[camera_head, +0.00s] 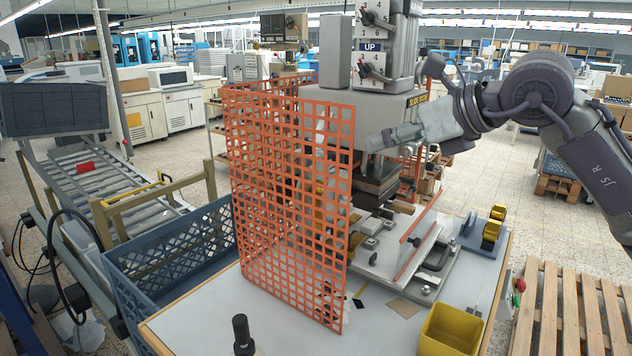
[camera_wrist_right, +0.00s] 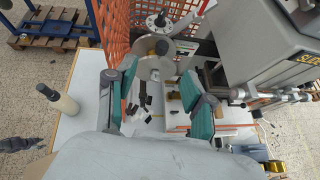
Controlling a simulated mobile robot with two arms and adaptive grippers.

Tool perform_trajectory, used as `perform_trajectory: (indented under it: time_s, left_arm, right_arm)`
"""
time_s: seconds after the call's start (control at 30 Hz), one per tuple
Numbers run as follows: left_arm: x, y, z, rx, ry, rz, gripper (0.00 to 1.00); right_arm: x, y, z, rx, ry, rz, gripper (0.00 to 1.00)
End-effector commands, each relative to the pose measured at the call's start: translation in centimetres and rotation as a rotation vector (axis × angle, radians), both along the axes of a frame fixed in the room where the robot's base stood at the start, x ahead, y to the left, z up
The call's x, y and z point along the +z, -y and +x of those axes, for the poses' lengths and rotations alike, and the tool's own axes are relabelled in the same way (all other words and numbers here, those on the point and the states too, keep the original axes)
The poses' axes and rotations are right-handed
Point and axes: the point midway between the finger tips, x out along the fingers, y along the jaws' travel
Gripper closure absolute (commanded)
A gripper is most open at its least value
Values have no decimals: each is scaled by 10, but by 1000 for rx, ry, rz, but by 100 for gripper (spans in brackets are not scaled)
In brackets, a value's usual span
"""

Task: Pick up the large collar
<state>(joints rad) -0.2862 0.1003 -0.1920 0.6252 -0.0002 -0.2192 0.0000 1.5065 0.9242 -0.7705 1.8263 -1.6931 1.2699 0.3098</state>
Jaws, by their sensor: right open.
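My right gripper (camera_head: 378,140) reaches in from the right, beside the orange mesh guard and in front of the press. In the right wrist view its two teal fingers (camera_wrist_right: 158,78) are spread apart with nothing held between them. A grey round flange with holes (camera_wrist_right: 158,20) shows beyond the fingertips, next to the mesh. A larger pale disc (camera_wrist_right: 145,68) with a dark and yellow centre is just below it. I cannot tell for certain which of these is the large collar. No collar stands out clearly in the head view. My left gripper is not in view.
The orange mesh guard (camera_head: 285,190) stands upright on the table (camera_head: 205,315). The press (camera_head: 385,110) rises behind it. A yellow bin (camera_head: 450,328) sits at the front right, and a black upright handle (camera_head: 243,335) at the front left. A blue crate (camera_head: 180,265) is left.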

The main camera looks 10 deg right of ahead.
Motion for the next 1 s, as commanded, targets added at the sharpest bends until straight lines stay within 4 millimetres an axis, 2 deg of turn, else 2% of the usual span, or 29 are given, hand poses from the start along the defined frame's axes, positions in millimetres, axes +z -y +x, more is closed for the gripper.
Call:
perform_trajectory:
  time_s: [0.13,0.3,0.4,0.67,0.87,1.0]
  left_arm:
    - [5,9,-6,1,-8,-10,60]
    - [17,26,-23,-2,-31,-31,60]
    - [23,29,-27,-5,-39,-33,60]
    - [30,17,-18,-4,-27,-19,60]
    - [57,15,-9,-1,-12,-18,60]
    - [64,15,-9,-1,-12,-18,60]
  right_arm:
    - [3,-6,4,-13,25,-43,47]
    - [-12,-23,29,-12,23,-41,47]
    - [-22,-31,43,-12,23,-40,47]
    - [-34,-42,60,-13,26,-39,47]
    - [-45,-56,78,-12,22,-39,47]
    - [-56,-64,91,-13,24,-38,47]
